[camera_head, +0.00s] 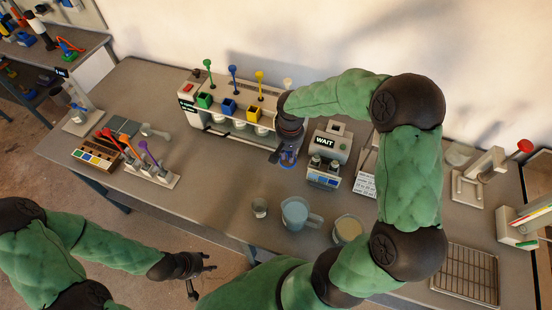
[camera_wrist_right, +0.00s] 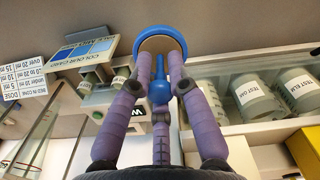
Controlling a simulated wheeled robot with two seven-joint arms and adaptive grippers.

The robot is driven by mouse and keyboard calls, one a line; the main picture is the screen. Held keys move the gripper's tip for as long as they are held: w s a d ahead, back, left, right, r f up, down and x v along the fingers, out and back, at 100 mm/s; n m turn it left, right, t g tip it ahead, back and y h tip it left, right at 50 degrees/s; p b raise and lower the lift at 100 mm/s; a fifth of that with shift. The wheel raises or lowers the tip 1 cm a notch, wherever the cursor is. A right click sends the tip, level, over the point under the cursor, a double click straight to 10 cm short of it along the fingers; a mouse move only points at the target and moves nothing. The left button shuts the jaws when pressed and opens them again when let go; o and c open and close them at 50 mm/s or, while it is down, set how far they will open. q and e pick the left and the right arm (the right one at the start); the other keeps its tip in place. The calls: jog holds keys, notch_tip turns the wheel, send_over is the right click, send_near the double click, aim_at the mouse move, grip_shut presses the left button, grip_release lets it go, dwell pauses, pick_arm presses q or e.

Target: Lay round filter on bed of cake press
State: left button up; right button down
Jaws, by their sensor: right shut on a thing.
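My right gripper (camera_head: 288,160) hangs above the bench between the dispenser rack and the WAIT machine. In the right wrist view my right gripper (camera_wrist_right: 160,85) has its purple fingers closed around a blue knobbed stem. A round tan-faced disc with a blue rim (camera_wrist_right: 160,43) shows beyond the fingertips, apparently joined to the stem. I cannot tell whether it is the round filter. A white stand with a red-knobbed lever (camera_head: 480,178), possibly the cake press, is at the right of the bench. My left gripper (camera_head: 198,274) is open and empty in front of the bench.
The dispenser rack (camera_head: 228,108) is left of my right gripper, and the WAIT machine (camera_head: 328,152) is right. A glass (camera_head: 260,207), a jug (camera_head: 296,214) and a beaker (camera_head: 348,229) stand near the front edge. A wire rack (camera_head: 466,274) is at lower right.

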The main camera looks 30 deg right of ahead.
notch_tip(320, 180, down, 9)
jog(key=shift+f+b, duration=0.2)
jog(key=shift+b, duration=0.85)
jog(key=shift+r, duration=0.1)
jog(key=shift+f, duration=0.2)
jog(key=c, duration=1.2)
grip_release()
jog(key=shift+r, duration=0.15)
